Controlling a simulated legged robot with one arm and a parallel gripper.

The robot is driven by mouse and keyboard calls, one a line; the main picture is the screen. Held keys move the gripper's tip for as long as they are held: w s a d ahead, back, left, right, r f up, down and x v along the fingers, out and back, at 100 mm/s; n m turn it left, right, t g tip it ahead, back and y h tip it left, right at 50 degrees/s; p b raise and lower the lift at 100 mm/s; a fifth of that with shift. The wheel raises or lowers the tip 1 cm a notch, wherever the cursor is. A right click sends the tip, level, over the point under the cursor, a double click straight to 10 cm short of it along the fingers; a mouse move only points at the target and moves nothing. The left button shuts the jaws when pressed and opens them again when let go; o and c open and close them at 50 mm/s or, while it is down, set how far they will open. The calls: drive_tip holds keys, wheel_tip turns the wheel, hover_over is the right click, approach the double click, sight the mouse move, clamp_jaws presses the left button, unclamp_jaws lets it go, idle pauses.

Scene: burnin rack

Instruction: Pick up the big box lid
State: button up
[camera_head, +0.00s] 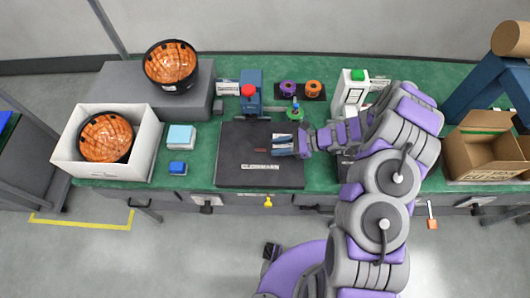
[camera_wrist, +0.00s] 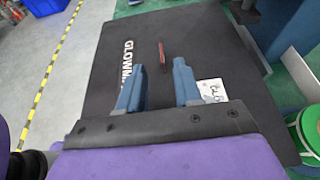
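A large dark, flat, square box lid (camera_head: 235,155) lies on the green bench, with pale lettering along its front edge. In the wrist view the dark lid (camera_wrist: 110,75) fills the middle, with lettering, a thin reddish strip (camera_wrist: 162,55) and a white label (camera_wrist: 211,91) on it. My gripper (camera_head: 276,145) is over the right part of the lid. In the wrist view its two blue fingers (camera_wrist: 157,78) are apart with nothing between them. I cannot tell how far they are above the lid.
A white box (camera_head: 150,145) holding an orange-patterned bowl stands left. Another such bowl (camera_head: 171,66) sits on a grey block. A blue device (camera_head: 251,95) with a red top and spools (camera_head: 288,88) stand behind the lid. An open cardboard box (camera_head: 480,150) is at right.

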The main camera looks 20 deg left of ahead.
sight(264, 149)
drive_tip(key=x, duration=0.7)
drive_tip(key=shift+w+b, duration=0.2)
drive_tip(key=shift+b, duration=0.2)
drive_tip(key=shift+d+r, duration=0.1)
drive_tip(key=shift+d, duration=1.05)
drive_tip(key=shift+c, duration=0.8)
drive_tip(key=shift+a, duration=0.15)
drive_tip(key=c, duration=0.3)
drive_tip(key=shift+a, duration=0.65)
clamp_jaws()
